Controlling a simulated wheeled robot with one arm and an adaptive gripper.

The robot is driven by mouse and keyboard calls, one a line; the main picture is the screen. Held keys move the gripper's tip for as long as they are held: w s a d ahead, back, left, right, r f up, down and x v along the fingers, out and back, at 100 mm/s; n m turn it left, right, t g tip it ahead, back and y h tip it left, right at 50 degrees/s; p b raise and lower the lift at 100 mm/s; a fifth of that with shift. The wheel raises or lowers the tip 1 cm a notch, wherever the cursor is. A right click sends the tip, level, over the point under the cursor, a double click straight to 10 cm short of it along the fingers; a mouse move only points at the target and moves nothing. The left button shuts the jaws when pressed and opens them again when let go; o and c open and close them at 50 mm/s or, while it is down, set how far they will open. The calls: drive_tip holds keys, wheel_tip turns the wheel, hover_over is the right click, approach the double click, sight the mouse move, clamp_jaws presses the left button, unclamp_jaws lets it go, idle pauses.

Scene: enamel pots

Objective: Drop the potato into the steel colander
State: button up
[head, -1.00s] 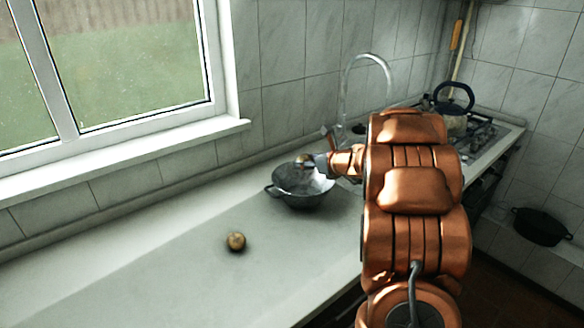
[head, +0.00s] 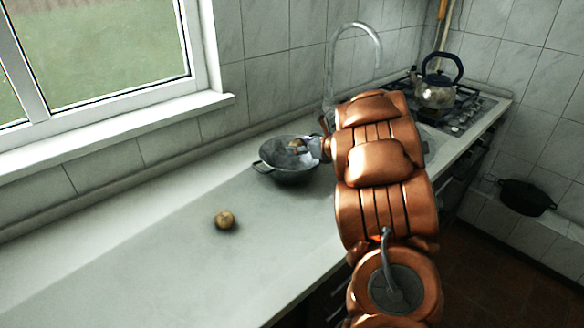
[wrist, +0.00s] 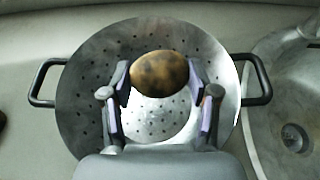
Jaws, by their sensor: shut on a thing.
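The steel colander (head: 287,174) stands on the counter, and its perforated bowl (wrist: 88,90) with two dark handles fills the middle of the wrist view. My gripper (wrist: 158,78) is shut on the brown, dark-spotted potato (wrist: 160,68). The fingers press on its left and right sides. The potato is over the bowl, within the rim's outline as the wrist camera sees it. In the head view the potato (head: 296,144) shows small at the colander's opening, and my arm partly hides the gripper. I cannot tell whether the potato touches the colander.
A round brown thing (head: 226,219) lies on the counter, left of and nearer than the colander. A sink (wrist: 275,110) is just right of the colander. A kettle (head: 437,91) stands on the stove, and a black pot (head: 527,197) is at the right.

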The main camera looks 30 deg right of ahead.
drive_tip(key=o, duration=1.2)
drive_tip(key=shift+o, duration=0.2)
drive_tip(key=v, duration=1.2)
drive_tip(key=shift+a+f, duration=0.1)
